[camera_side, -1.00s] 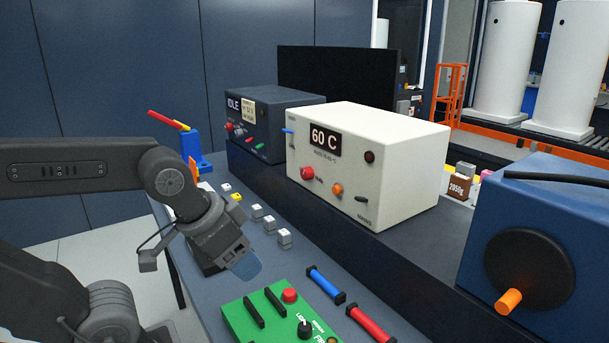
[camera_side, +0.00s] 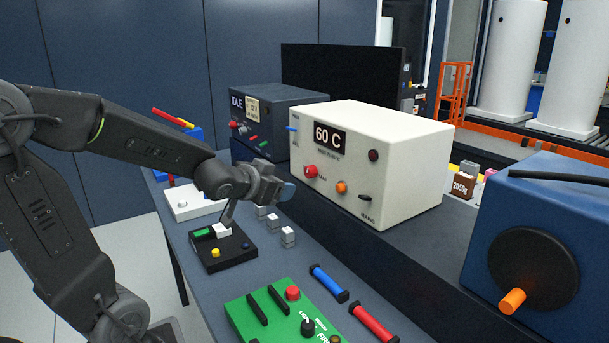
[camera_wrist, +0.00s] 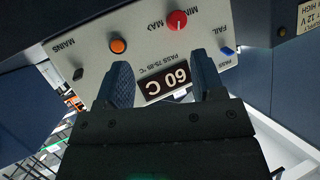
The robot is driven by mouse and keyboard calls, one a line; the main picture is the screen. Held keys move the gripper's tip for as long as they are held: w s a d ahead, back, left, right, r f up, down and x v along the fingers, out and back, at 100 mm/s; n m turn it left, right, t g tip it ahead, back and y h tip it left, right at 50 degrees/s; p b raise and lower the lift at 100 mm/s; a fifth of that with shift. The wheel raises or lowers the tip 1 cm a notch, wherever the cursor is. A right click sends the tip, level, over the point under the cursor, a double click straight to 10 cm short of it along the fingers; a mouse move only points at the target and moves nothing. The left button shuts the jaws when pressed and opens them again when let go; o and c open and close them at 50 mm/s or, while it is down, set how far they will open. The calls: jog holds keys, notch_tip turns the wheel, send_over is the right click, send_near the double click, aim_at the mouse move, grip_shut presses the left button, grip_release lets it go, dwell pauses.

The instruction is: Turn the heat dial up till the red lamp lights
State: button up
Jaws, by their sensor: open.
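A cream box (camera_side: 415,190) has a front display (camera_side: 328,139) reading 60 C. A red dial (camera_side: 311,171) sits below the display; in the wrist view the same red dial (camera_wrist: 177,21) lies between MIN and MAX marks. A dark red lamp (camera_side: 373,155) at the panel's upper right looks unlit. My gripper (camera_side: 287,191) is open and empty, in front of the box's left side, slightly below the dial and apart from it. In the wrist view my gripper's fingers (camera_wrist: 163,78) straddle the upside-down display, with the dial beyond them.
An orange knob (camera_side: 341,187) and a black MAINS switch (camera_side: 365,197) sit right of the dial. A blue PASS/FAIL lever (camera_side: 291,129) is at the panel's left. Below my gripper stand a black button box (camera_side: 228,252) and small grey blocks (camera_side: 288,236).

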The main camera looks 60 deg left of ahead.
aim_at(307, 173)
jog(key=a+f+m+t+h, duration=0.2)
jog(key=a+f+t+h, duration=0.3)
jog(key=a, duration=0.3)
jog(key=shift+t, duration=0.4)
jog(key=w, duration=0.8)
jog(key=w+r, duration=0.1)
jog(key=w, duration=0.4)
jog(key=shift+w+r, duration=0.1)
jog(key=shift+c, duration=0.3)
jog(key=c, duration=0.9)
jog(key=shift+o, duration=0.2)
jog(key=shift+m, duration=1.3)
jog(key=o, duration=0.9)
